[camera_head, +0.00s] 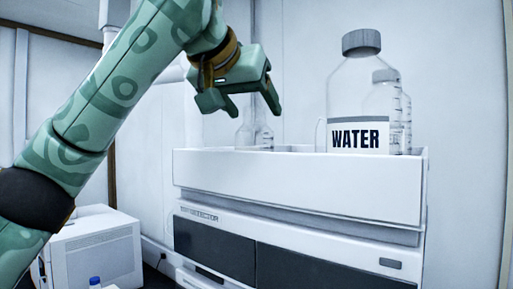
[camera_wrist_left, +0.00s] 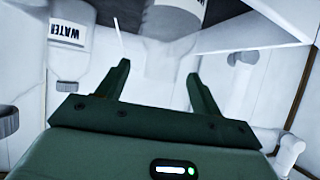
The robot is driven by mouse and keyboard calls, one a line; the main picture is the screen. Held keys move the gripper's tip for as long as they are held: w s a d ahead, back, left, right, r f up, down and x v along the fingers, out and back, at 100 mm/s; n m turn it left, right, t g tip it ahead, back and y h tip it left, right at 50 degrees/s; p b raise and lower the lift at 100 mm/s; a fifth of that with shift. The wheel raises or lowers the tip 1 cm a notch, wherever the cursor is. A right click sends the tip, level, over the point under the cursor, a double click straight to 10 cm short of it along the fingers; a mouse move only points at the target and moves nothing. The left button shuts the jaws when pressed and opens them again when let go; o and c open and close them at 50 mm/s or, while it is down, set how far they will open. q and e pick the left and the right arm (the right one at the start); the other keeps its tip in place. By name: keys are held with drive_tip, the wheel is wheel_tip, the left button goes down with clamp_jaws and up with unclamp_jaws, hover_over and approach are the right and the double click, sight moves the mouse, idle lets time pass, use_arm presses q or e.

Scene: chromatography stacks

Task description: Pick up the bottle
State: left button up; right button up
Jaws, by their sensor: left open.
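A large clear bottle (camera_head: 355,105) with a grey cap and a white WATER label stands upright on top of the white instrument stack, right of centre in the head view. A bottle with a WATER label also shows at the upper left of the left wrist view (camera_wrist_left: 70,50). My left gripper (camera_head: 255,112) is to the left of the large bottle, apart from it, with its fingers pointing down. In the left wrist view its two fingers (camera_wrist_left: 158,72) are spread, with nothing held between them. My right gripper is not in view.
The white instrument stack (camera_head: 295,187) has a raised rim around its top. A smaller clear bottle (camera_head: 383,95) stands behind the large one. Clear glassware (camera_head: 256,135) stands at the left of the top, below my gripper. A white box-shaped device (camera_head: 98,250) is at the lower left.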

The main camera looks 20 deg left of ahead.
use_arm(q)
drive_tip(key=shift+w+f, duration=0.15)
drive_tip(key=p+x, duration=0.2)
drive_tip(key=x, duration=0.2)
drive_tip(key=shift+a+f+p, duration=0.15)
drive_tip(key=shift+f+p, duration=0.15)
drive_tip(key=shift+p, duration=0.05)
drive_tip(key=shift+w+f, duration=0.1)
drive_tip(key=shift+w, duration=0.05)
drive_tip(key=shift+c, duration=0.9)
drive_tip(key=shift+s, duration=0.3)
clamp_jaws()
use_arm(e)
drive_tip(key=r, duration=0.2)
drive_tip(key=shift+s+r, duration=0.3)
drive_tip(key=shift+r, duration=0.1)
